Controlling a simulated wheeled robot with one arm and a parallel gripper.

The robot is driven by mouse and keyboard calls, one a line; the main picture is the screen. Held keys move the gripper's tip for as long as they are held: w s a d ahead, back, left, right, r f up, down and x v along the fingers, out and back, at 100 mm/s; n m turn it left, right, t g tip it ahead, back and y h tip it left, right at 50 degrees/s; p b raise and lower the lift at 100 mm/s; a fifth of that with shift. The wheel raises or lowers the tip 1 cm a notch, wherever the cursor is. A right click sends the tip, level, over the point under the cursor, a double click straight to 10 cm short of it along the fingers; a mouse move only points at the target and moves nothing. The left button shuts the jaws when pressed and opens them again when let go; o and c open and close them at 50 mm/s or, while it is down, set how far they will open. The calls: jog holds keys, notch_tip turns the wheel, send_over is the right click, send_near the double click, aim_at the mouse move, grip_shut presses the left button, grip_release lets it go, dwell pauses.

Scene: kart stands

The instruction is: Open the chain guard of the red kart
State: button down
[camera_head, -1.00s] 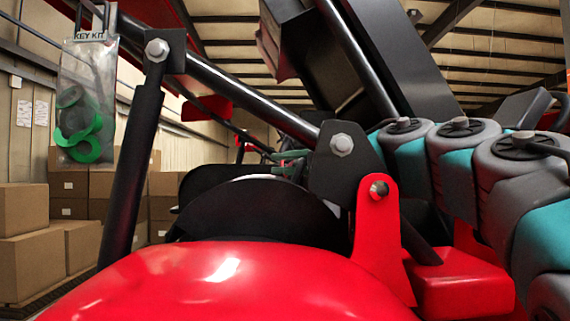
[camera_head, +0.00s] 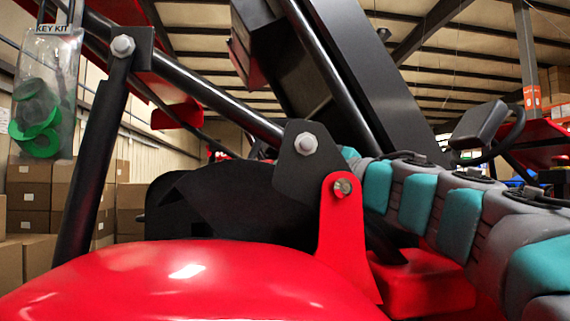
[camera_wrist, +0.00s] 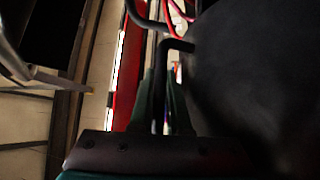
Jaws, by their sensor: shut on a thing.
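The red kart's glossy red bodywork (camera_head: 190,280) fills the foreground of the head view. A black curved cover, apparently the chain guard (camera_head: 235,205), stands just behind it. In the wrist view a large dark rounded surface (camera_wrist: 255,75), apparently the same guard, fills the right side. A black bent rod (camera_wrist: 174,44) beside it looks like a handle. My gripper (camera_wrist: 162,88) has its dark green fingers shut on this rod. In the head view my gripper is hidden behind a black bracket. How far the guard is open cannot be told.
A black bracket (camera_head: 304,150) and a red upright tab (camera_head: 342,235) stand close before my arm. Black struts (camera_head: 92,165) frame the left. A bagged green key kit (camera_head: 42,105) hangs there. Cardboard boxes (camera_head: 30,190) are stacked behind.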

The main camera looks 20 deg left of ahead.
jog(key=c, duration=1.2)
grip_release()
jog(key=shift+a+f, duration=0.2)
jog(key=shift+f, duration=0.2)
jog(key=shift+o, duration=0.2)
jog(key=shift+r, duration=0.1)
